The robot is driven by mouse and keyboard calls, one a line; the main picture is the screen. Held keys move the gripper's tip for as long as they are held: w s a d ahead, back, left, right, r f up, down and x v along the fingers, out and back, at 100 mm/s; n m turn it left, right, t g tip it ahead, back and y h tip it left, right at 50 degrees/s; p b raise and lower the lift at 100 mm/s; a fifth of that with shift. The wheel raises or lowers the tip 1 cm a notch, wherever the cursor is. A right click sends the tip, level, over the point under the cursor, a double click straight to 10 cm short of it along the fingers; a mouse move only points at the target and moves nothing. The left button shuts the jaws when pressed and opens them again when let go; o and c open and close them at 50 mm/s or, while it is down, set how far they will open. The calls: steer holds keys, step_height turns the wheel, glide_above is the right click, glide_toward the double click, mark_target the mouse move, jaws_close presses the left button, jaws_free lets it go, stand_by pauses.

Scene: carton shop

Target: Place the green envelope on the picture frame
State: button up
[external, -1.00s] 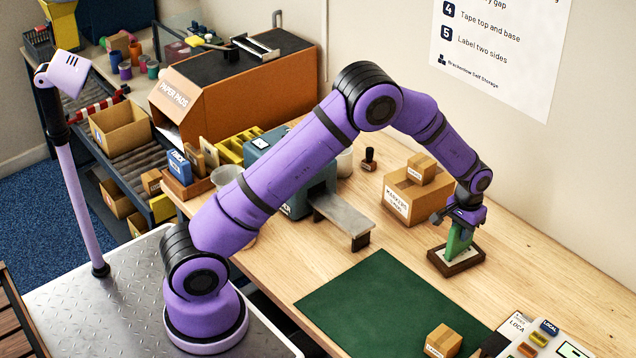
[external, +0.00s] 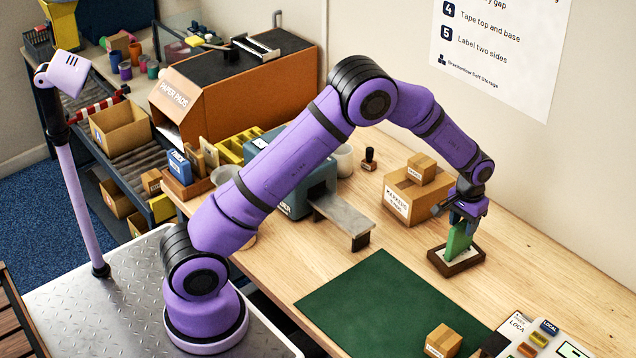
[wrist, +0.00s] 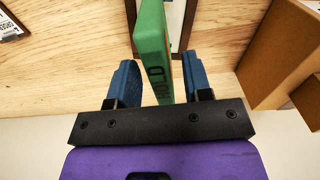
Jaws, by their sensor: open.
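The green envelope (external: 459,243) stands upright, slightly tilted, on the picture frame (external: 453,265), a dark brown frame with a pale inside lying flat on the wooden bench. In the wrist view the envelope (wrist: 152,45) shows dark lettering and stands between the fingers, with a gap visible on each side. The frame also shows behind it in the wrist view (wrist: 189,22). My gripper (external: 465,220) is open, just above and around the envelope's top end; its blue fingers (wrist: 157,80) point toward the frame. The envelope's lower edge is partly hidden in the wrist view.
A carton (external: 411,197) with a smaller box (external: 421,169) on top stands close left of my gripper. A green mat (external: 375,305), a small box (external: 443,341) and a label tray (external: 545,340) lie nearer. The wall is behind.

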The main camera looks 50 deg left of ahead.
step_height(320, 180, up, 9)
steer(key=shift+r, duration=0.15)
steer(key=s+a+r+t, duration=0.1)
steer(key=s+a+r, duration=0.5)
steer(key=s+r, duration=0.4)
steer(key=s+a+r+t, duration=0.2)
steer(key=s+a+r, duration=0.5)
steer(key=s+r, duration=0.3)
steer(key=s+a+t, duration=0.1)
steer(key=s+a, duration=0.2)
steer(key=s, duration=0.9)
steer(key=s+a+r+t, duration=0.1)
steer(key=s+a, duration=0.2)
steer(key=s, duration=0.9)
steer(key=shift+r, duration=0.15)
